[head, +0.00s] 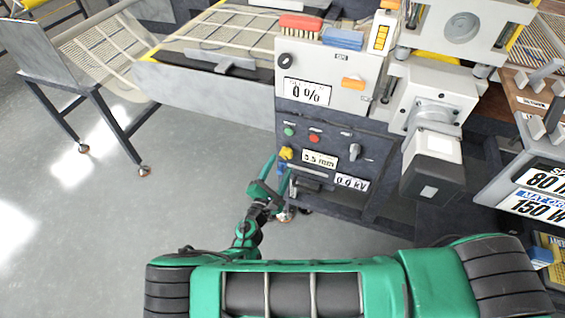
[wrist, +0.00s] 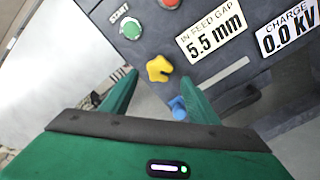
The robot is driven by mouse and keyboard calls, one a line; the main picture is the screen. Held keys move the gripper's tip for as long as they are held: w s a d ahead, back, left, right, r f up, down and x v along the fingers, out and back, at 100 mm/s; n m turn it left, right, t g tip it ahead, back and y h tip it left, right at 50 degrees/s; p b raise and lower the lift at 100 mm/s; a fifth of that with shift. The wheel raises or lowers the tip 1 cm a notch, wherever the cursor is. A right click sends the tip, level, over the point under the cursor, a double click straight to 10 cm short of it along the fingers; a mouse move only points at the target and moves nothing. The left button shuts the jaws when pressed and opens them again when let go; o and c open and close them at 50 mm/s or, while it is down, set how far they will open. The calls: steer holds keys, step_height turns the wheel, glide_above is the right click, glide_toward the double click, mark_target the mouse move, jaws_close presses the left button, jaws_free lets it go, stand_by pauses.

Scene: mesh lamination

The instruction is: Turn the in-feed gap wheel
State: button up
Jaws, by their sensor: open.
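The in-feed gap wheel is a small yellow lobed knob (head: 286,153) on the dark front panel, left of the "5.5 mm" in-feed gap display (head: 320,159). In the wrist view the yellow knob (wrist: 159,69) shows between and just beyond the fingertips of my gripper (wrist: 160,77). My green gripper (head: 277,170) is open, with one finger on each side of the knob in that view. I cannot tell whether either finger touches it. A blue knob (wrist: 177,108) sits below the yellow one, also seen between the fingers.
A green start button (wrist: 130,29) and a red button (wrist: 169,2) sit above the yellow knob. The charge display (wrist: 288,32) reads 0.0 kV. A grey-legged table (head: 80,92) stands left; the floor between is clear.

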steer(key=v, duration=0.6)
steer(key=shift+s, duration=0.35)
steer(key=shift+a, duration=0.1)
